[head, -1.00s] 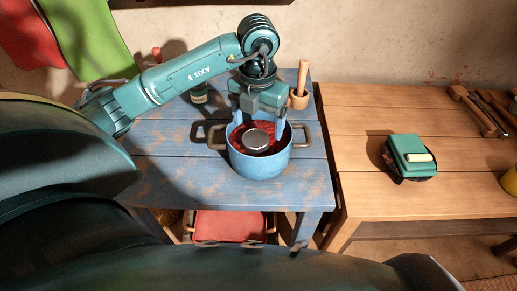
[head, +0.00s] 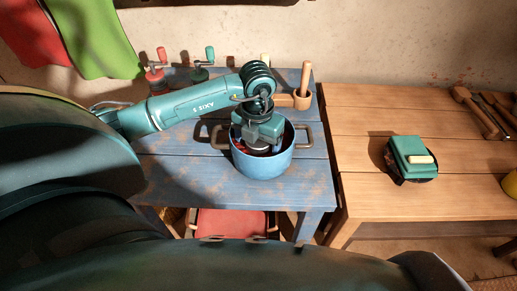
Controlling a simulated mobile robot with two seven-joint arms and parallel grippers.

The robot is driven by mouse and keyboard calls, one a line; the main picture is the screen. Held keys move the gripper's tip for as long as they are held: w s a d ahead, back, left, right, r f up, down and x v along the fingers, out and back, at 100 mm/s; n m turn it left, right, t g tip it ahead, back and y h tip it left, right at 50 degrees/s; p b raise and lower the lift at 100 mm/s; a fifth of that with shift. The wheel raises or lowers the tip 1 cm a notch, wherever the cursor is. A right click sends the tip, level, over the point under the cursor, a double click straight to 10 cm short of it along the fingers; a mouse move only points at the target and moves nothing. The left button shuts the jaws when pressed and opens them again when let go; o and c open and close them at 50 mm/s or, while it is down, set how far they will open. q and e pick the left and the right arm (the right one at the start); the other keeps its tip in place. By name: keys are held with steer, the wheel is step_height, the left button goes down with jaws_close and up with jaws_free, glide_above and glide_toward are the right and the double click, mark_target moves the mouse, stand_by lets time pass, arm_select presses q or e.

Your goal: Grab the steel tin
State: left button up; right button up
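The steel tin (head: 258,148) shows only as a small round grey top inside the blue pot (head: 264,170), under my gripper. The pot has two brown side handles and stands on the blue table. My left gripper (head: 258,141) reaches down into the pot from above, over the tin. Its fingers are mostly hidden by its own body and the pot wall, so I cannot tell whether they touch the tin. My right gripper is not in the head view.
A wooden mortar with pestle (head: 302,98) stands behind the pot. Red (head: 156,78) and green (head: 202,68) hand-cranked grinders stand at the back left. A green box (head: 411,155) lies on the wooden table to the right. A red-seated stool (head: 232,224) is below the blue table.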

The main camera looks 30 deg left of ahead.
arm_select(q)
steer(key=c, duration=1)
steer(key=shift+o, duration=0.2)
steer(key=shift+r, duration=0.1)
